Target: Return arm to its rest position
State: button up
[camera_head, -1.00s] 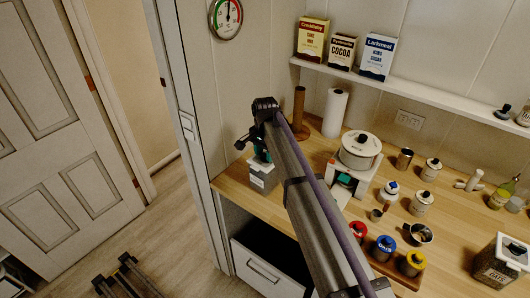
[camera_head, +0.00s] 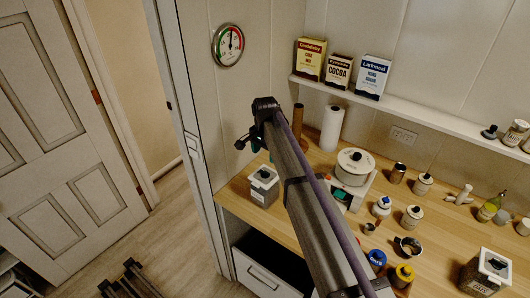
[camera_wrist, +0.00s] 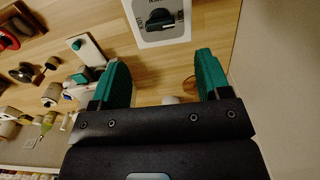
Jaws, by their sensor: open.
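My gripper (camera_wrist: 163,75) is open in the wrist view, its two green fingers apart with nothing between them. In the head view, my arm reaches up from the bottom edge, and its dark wrist end is above and behind the white-lidded canister (camera_head: 264,187). The fingers are mostly hidden there. The canister stands upright at the left end of the wooden counter (camera_head: 240,210). Its lid (camera_wrist: 158,22) shows beyond the fingertips in the wrist view, apart from them.
A white kitchen scale (camera_head: 350,185) with a pot (camera_head: 355,163) stands right of my arm. Several jars and tins cover the counter's right side. A shelf (camera_head: 420,112) with boxes runs above. The wall with a round dial (camera_head: 228,45) is close on the left.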

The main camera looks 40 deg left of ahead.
notch_tip(320, 180, up, 2)
jog(key=shift+r+p, duration=0.1)
jog(key=shift+p, duration=0.2)
jog(key=s+d+f+b, duration=0.3)
jog(key=d+f+b, duration=0.1)
jog(key=d, duration=1.7)
jog(key=s+d+f+b, duration=0.3)
jog(key=d+f+b, duration=0.1)
jog(key=d, duration=1.7)
jog(key=s+d+f+b, duration=0.3)
jog(key=d+f+b, duration=0.2)
jog(key=d, duration=1.6)
jog(key=shift+s, duration=0.25)
